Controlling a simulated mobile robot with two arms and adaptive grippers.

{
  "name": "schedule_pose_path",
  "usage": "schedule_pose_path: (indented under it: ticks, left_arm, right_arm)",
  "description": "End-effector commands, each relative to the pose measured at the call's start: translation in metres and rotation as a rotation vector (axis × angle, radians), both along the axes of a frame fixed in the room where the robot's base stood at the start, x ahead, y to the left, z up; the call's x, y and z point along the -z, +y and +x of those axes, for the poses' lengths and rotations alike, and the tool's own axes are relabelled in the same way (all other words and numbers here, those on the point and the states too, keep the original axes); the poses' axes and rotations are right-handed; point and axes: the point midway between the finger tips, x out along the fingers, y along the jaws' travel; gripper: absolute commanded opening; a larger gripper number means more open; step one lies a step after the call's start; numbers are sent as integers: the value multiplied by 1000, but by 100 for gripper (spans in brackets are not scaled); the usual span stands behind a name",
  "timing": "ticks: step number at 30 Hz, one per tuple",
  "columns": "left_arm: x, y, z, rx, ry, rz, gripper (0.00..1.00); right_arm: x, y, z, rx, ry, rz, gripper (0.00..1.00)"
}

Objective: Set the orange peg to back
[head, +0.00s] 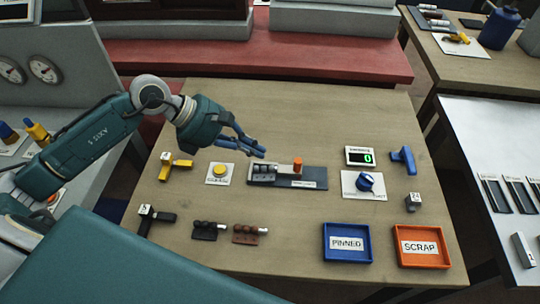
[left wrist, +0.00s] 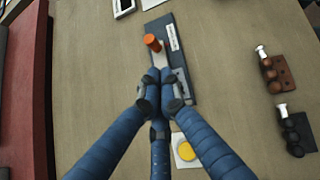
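The orange peg (head: 297,164) stands upright at the right part of a grey fixture (head: 312,173) with a white label, in the middle of the wooden table. It also shows in the left wrist view (left wrist: 152,42), just beyond the fingertips. My left gripper (head: 260,152) hangs above the left part of the fixture, to the left of the peg and apart from it. In the left wrist view its fingers (left wrist: 162,76) come together at the tips, with nothing seen between them. They hide part of the fixture there. My right gripper is not in view.
A yellow button (head: 219,170) lies left of the fixture, and a blue knob (head: 366,181) on a white plate lies right. A counter display (head: 359,156) reads 0. Blue PINNED (head: 327,257) and orange SCRAP (head: 403,261) trays stand at the front right. Bare table lies between the fixture and trays.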

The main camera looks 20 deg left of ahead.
Motion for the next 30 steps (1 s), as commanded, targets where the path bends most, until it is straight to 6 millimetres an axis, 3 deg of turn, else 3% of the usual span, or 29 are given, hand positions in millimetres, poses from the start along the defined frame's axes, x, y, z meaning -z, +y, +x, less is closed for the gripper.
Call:
schedule_pose_path:
  ticks: [15, 30]
  left_arm:
    - [56, -53, 27, 0, 1, -4, 0]
    - [65, -60, 30, 1, 0, -1, 0]
  right_arm:
    - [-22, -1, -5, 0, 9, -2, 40]
    - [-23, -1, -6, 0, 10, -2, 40]
